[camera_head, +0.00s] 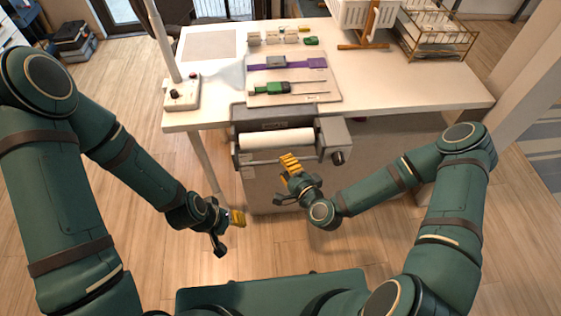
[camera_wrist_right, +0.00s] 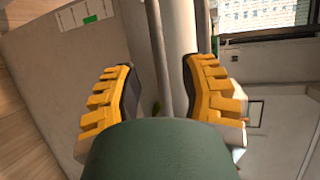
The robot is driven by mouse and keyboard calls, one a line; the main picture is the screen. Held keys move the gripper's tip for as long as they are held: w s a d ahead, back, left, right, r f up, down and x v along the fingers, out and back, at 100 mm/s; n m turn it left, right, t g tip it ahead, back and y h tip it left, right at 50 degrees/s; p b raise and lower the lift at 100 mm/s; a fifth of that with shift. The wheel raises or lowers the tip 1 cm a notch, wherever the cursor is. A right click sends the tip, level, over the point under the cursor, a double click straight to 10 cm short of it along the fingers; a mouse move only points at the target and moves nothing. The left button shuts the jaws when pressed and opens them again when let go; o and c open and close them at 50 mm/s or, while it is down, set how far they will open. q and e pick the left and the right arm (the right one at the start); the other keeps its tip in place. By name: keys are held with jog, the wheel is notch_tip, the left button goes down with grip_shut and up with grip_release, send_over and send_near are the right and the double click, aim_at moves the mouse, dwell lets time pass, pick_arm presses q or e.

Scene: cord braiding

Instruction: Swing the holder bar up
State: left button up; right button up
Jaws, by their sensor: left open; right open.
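The holder (camera_head: 248,130) is a grey unit on the table's front edge with a white roll (camera_head: 275,139) lying across it. A thin grey holder bar (camera_head: 258,160) runs along the front, below the roll. My right gripper (camera_head: 291,163) is just in front of the bar, towards its right part. In the right wrist view, the yellow fingers of the right gripper (camera_wrist_right: 160,98) are apart. A grey bar (camera_wrist_right: 158,60) and the pale roll (camera_wrist_right: 180,45) show between them; contact cannot be told. My left gripper (camera_head: 238,218) is open and empty, low in front of the table.
A dark knob (camera_head: 338,157) is at the holder's right end. Behind the holder, the white table (camera_head: 400,95) carries a board with a purple strap (camera_head: 290,62) and a green-handled tool (camera_head: 270,87). A control box (camera_head: 182,94) stands at left. The floor around my left gripper is clear.

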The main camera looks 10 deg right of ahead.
jog(key=shift+x, duration=1.85)
jog(key=shift+c, duration=0.4)
grip_shut()
